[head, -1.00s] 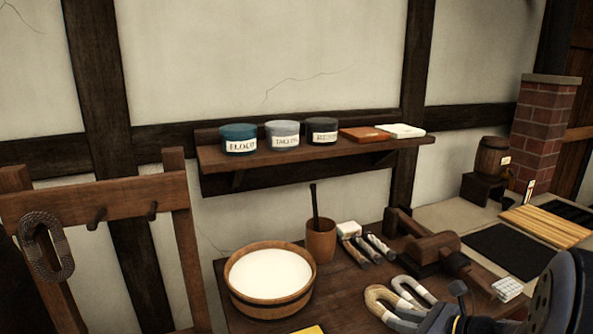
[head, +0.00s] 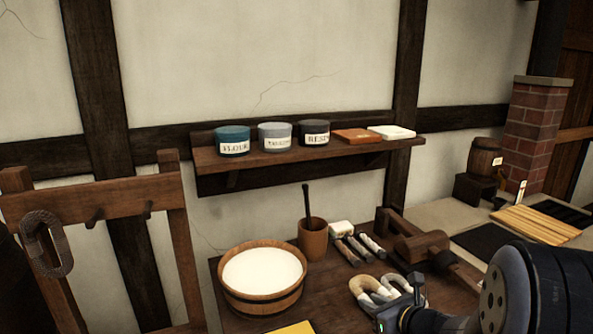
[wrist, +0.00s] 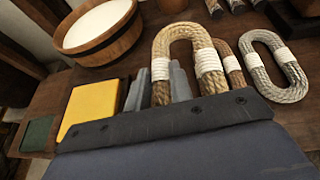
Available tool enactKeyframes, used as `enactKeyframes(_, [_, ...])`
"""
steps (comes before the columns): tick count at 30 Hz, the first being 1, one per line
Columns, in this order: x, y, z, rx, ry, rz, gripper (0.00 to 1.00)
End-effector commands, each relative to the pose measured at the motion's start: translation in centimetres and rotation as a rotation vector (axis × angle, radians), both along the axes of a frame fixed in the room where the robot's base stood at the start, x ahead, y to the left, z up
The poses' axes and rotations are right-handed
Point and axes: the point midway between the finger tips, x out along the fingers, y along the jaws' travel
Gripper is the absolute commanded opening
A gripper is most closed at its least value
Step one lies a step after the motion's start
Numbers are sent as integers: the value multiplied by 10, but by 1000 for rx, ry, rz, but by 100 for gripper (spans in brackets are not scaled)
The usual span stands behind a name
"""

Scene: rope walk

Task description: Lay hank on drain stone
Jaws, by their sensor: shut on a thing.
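A tan rope hank (wrist: 158,68) with a white binding is between the two grey fingers of my gripper (wrist: 158,88) in the wrist view. The fingers are shut on its left strand. In the head view the held hank (head: 362,286) is over the front of the dark bench, just left of my wrist. It seems slightly raised, but the gap beneath is hidden. Dark slabs and a slatted wooden board lie on the pale stone counter (head: 440,214) at the right. I cannot tell which part is the drain stone.
A bucket of white liquid (head: 263,274), a wooden cup (head: 312,240) and a yellow block (wrist: 90,108) are on the bench. A grey hank (wrist: 275,67) lies right of the held one. A mallet-like tool (head: 420,246) stands between bench hanks and counter.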

Motion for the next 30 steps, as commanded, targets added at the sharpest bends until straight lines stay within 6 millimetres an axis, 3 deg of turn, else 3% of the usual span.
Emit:
enactKeyframes(6, [7,16,-16,1,4,-105,0])
enactKeyframes(15, [6,25,-30,0,1,-176,0])
enactKeyframes(30, [11,27,-24,5,-7,-154,0])
